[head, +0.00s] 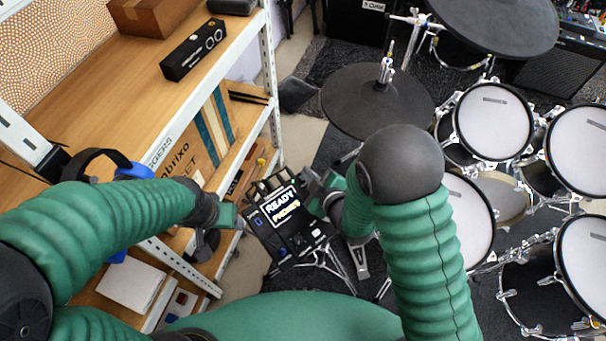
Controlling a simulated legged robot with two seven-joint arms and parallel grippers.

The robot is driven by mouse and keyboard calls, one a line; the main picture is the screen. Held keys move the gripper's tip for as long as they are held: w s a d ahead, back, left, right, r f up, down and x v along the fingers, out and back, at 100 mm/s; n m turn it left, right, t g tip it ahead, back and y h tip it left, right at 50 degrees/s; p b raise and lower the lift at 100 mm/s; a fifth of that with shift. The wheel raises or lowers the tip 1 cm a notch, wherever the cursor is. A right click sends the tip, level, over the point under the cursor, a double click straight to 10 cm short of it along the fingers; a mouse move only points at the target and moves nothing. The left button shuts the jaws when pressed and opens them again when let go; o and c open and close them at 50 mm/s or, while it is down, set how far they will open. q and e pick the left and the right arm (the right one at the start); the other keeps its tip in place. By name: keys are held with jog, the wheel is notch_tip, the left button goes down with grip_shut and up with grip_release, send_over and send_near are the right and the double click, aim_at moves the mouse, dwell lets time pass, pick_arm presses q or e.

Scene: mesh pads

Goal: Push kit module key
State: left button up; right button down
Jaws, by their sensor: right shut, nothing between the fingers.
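The kit module (270,243) is a black box on a stand, low in the middle of the head view. Its lit screen (282,207) reads "READY" and "PHONES". Small keys and knobs show on its face, too small to tell apart. My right gripper (313,192) is shut and empty at the module's right edge, close to the screen. Whether it touches a key cannot be made out. My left gripper (232,216) is at the module's left side, apart from the screen; its fingers are too small to read. My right forearm hides part of the space right of the module.
A wooden shelf unit (110,75) stands on the left with a black box (193,50) on top. The drum kit, with drum pads (494,122) and a dark cymbal (376,100), fills the right. Stand legs (330,262) spread below the module.

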notch_tip(320, 180, up, 6)
jog(key=s+d+p, duration=0.1)
jog(key=p, duration=0.3)
jog(key=shift+s+f, duration=0.15)
jog(key=shift+s, duration=0.1)
jog(key=shift+d, duration=0.1)
